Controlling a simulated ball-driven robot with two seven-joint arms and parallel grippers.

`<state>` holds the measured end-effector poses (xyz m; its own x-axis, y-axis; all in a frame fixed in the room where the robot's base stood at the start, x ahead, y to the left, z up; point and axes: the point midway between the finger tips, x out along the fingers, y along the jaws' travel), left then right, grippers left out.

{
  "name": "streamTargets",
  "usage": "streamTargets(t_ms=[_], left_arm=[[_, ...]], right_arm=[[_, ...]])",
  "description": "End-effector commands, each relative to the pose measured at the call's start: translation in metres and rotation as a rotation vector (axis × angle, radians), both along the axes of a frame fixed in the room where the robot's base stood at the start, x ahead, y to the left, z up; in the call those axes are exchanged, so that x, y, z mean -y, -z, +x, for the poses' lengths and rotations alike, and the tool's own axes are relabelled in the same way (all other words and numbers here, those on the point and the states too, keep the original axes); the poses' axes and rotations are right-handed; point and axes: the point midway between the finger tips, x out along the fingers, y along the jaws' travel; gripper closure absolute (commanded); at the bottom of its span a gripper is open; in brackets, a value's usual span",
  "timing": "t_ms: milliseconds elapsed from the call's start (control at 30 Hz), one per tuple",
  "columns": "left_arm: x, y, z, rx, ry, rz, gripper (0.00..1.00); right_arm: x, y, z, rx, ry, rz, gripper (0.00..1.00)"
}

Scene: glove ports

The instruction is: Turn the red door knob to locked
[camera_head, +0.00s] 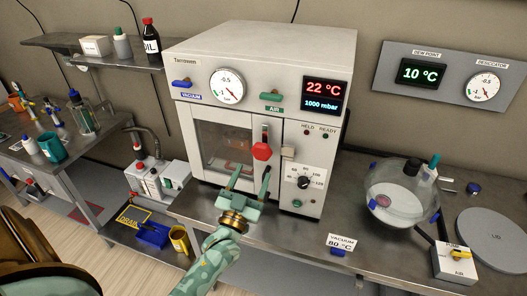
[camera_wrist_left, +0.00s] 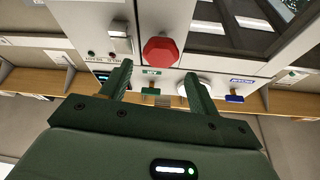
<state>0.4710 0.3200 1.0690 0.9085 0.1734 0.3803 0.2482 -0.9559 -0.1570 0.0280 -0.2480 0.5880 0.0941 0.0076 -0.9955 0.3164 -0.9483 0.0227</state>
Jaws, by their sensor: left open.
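The red door knob (camera_head: 262,151) is a faceted knob on the front of the white vacuum oven (camera_head: 262,55), just right of the door window. In the left wrist view the knob (camera_wrist_left: 160,50) lies a little beyond the fingertips, near the middle between them. My left gripper (camera_head: 250,179) is open and empty, in front of the oven and slightly below the knob. Its two green fingers (camera_wrist_left: 157,84) are spread wide and appear apart from the knob. I cannot tell a lock marking by the knob. My right gripper is not in view.
A blue vacuum valve (camera_head: 181,84) and a green air valve (camera_head: 271,96) sit above the door. A black dial (camera_head: 303,182) is to the right of the knob. A glass desiccator (camera_head: 400,195) stands on the bench at right. Bench front left of it is mostly clear.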

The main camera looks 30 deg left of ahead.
Motion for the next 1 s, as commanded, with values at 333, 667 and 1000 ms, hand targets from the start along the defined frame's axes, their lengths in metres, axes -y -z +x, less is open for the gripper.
streamTargets(t_ms=[333, 667, 1000], left_arm=[[-0.012, -0.026, 0.065, 0.000, 0.000, 0.000, 0.39], [-0.015, -0.031, 0.076, -0.003, 0.000, 0.000, 0.39], [-0.015, -0.031, 0.076, -0.003, 0.000, 0.000, 0.89]], right_arm=[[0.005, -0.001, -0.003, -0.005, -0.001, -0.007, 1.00], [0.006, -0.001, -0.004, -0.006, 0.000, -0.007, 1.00], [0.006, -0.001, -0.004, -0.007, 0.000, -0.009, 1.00]])
